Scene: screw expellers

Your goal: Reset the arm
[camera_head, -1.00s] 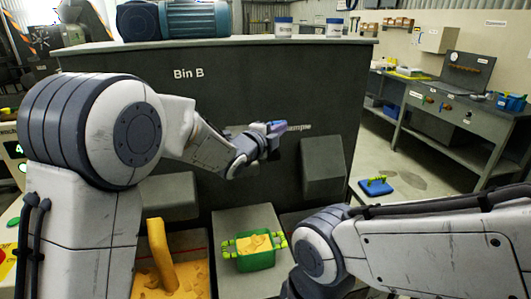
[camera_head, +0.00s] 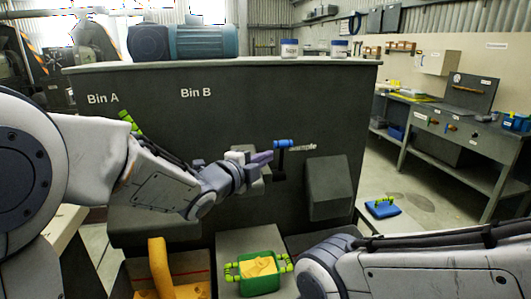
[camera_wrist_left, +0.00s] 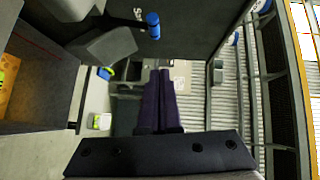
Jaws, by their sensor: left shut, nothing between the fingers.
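My left gripper (camera_head: 268,157) is shut and empty in front of the dark Bin B cabinet front. Its two purple fingers lie together in the left wrist view (camera_wrist_left: 159,98). A blue-handled lever (camera_head: 283,143) on a black arm is just beyond the fingertips in the head view, beside the "Sample" label. In the left wrist view, the blue handle (camera_wrist_left: 153,25) stands apart from the fingers. My right arm crosses the lower right of the head view, but its gripper is not visible.
A green tray of yellow material (camera_head: 259,285) stands below my left gripper. A blue tray with a green handle (camera_head: 383,208) is at the right. A grey sloped chute (camera_head: 329,188) juts from the cabinet. A workbench (camera_head: 460,130) stands at the far right, with open floor before it.

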